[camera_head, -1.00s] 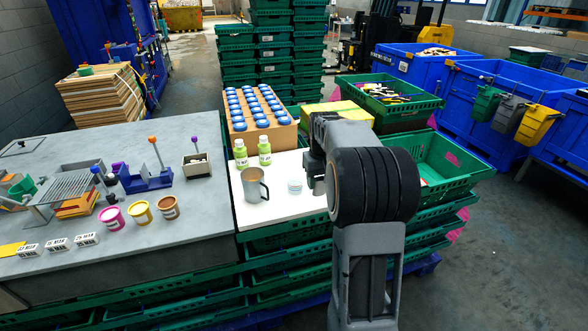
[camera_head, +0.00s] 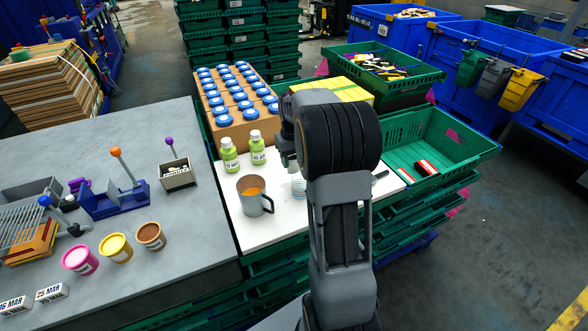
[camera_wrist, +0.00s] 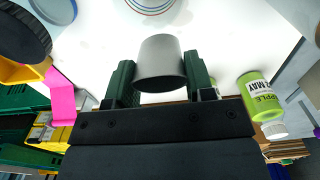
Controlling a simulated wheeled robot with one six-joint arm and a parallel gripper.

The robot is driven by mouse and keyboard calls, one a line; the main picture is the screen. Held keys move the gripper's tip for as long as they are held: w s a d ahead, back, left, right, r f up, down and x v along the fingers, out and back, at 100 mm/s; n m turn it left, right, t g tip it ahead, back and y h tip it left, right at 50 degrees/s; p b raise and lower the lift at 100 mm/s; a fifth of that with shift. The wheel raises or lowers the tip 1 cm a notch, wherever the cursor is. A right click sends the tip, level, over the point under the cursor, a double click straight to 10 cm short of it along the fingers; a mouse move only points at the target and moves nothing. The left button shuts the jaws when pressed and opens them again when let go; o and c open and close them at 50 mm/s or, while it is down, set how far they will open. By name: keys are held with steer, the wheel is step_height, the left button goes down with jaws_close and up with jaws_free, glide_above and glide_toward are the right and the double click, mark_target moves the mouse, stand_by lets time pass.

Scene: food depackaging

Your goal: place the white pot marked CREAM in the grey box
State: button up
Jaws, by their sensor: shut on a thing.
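My gripper (camera_wrist: 160,84) is shut on a pale, slightly tapered pot (camera_wrist: 159,62), which I take for the white pot. It looks grey in shade, and no CREAM marking shows. In the head view my gripper (camera_head: 288,152) is over the white board, and the arm hides most of what it holds. A grey box (camera_head: 497,85) hangs on the blue bin at the upper right, between a green and a yellow one. A small grey box (camera_head: 177,174) with dark contents stands on the bench at left. I cannot tell which is meant.
The white board (camera_head: 262,232) bears a grey mug (camera_head: 253,196), two green bottles (camera_head: 229,156) and a pale, blue-ringed vessel (camera_head: 298,186) partly behind my arm. Pink, yellow and brown pots (camera_head: 115,247) stand on the bench. A green crate (camera_head: 455,160) is at right.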

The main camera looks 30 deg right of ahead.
mark_target(293, 171)
steer(key=shift+f, duration=2.65)
steer(key=shift+f, duration=0.1)
steer(key=o, duration=1.1)
steer(key=shift+c, duration=0.2)
